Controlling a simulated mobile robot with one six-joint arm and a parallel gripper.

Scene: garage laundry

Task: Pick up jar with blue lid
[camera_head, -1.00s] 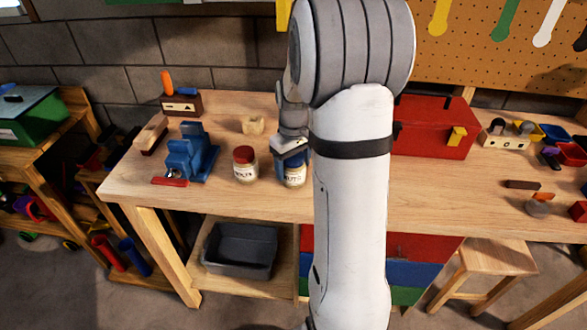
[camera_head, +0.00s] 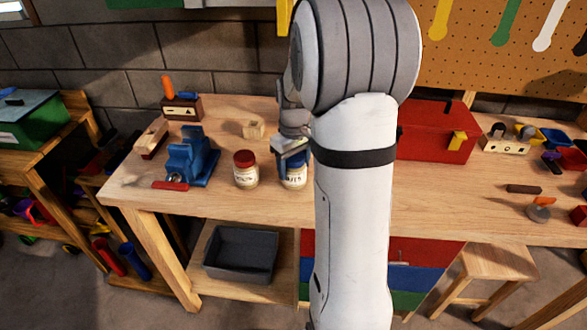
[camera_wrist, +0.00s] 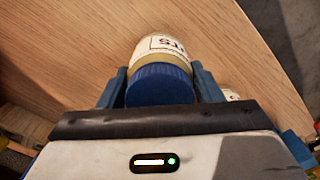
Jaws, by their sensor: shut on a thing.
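The jar with the blue lid (camera_wrist: 158,84) is between the two blue fingers of my gripper (camera_wrist: 160,88) in the wrist view, one finger on each side of the lid. In the head view the jar (camera_head: 293,179) stands upright on the workbench (camera_head: 430,195), or very close to its top; I cannot tell whether there is a gap. My gripper (camera_head: 293,160) comes down on it from above and is shut on it. My arm hides part of its right side. A similar jar with a red lid (camera_head: 246,170) stands just to its left.
A blue vise (camera_head: 190,160) and a red bar (camera_head: 171,186) lie further left. A red toolbox (camera_head: 432,130) is to the right. A grey bin (camera_head: 240,252) is on the shelf below. Bare benchtop lies in front of the toolbox.

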